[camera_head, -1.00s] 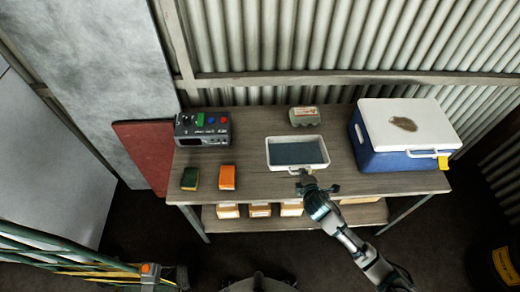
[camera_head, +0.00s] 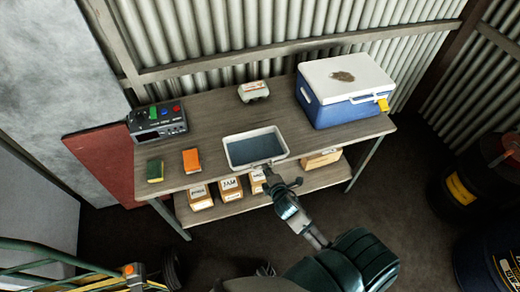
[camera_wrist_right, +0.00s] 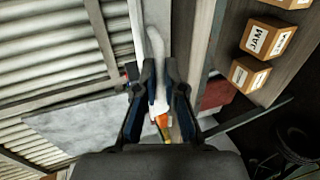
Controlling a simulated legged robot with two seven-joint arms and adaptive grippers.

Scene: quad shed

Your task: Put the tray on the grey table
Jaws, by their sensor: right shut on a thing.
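The tray (camera_head: 254,148) is white-rimmed with a blue-grey inside and looks empty. In the head view it is at the front edge of the wooden table (camera_head: 210,115); I cannot tell whether it touches the top or is slightly raised. My right gripper (camera_head: 270,174) is at the tray's near side. In the right wrist view, the fingers of this gripper (camera_wrist_right: 157,74) are shut on the tray's white handle. My left gripper is not in view. A pale grey flat surface (camera_head: 38,195) shows at the left edge; I cannot tell whether it is the grey table.
A blue cooler (camera_head: 345,92), an egg carton (camera_head: 253,91), a dark control box (camera_head: 157,122), and green (camera_head: 155,170) and orange (camera_head: 191,160) items stand on the wooden table. Boxes (camera_head: 230,188) fill the lower shelf. Dark barrels (camera_head: 468,185) stand right; a green rail (camera_head: 60,258) is lower left.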

